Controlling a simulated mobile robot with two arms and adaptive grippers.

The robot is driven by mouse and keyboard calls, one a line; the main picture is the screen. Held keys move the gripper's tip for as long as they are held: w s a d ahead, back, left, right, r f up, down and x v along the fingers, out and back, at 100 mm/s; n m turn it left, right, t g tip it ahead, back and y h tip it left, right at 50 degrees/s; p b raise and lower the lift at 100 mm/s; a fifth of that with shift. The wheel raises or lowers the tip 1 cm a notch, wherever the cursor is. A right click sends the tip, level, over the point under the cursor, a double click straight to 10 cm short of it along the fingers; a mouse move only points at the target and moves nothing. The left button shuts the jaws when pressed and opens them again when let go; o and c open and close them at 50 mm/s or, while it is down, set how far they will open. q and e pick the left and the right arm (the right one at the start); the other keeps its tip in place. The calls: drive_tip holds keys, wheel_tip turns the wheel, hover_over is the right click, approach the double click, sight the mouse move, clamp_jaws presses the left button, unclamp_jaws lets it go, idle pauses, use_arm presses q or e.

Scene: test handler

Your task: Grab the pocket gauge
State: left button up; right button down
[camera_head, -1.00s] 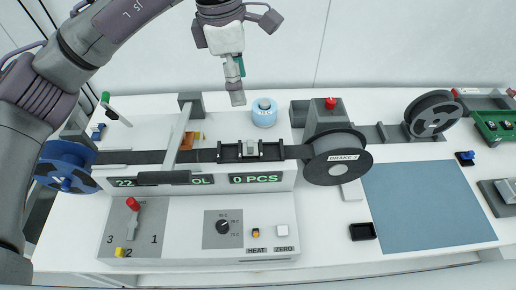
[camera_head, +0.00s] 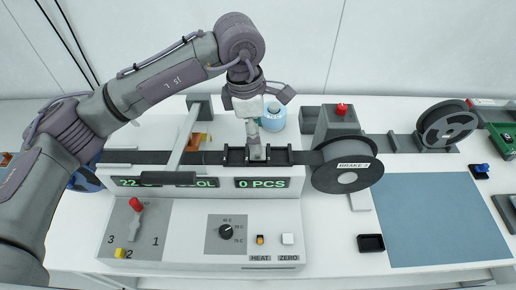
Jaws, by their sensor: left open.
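The likely pocket gauge is a small grey block (camera_head: 258,154) in the black track frame on the tape line, above the "0 PCS" display. My left gripper (camera_head: 254,137) points down over it, with the fingertips at or just above the block. The fingers partly cover it, and I cannot tell whether they touch it. The left gripper is open. My right gripper is not in view.
A light blue roll (camera_head: 273,119) stands just behind my gripper. A lever bar (camera_head: 184,142) crosses the tape at left. The blue-grey mat (camera_head: 430,215) is clear.

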use_arm(q)
drive_tip(key=f+p, duration=0.2)
drive_tip(key=f, duration=0.1)
drive_tip(key=f+p, duration=0.1)
drive_tip(key=shift+s+d+f, duration=0.15)
drive_tip(key=shift+s+d, duration=0.05)
drive_tip(key=shift+s, duration=0.05)
drive_tip(key=shift+f, duration=0.4)
drive_tip(key=c, duration=1.3)
drive_tip(key=shift+w, duration=0.1)
drive_tip(key=shift+r, duration=0.1)
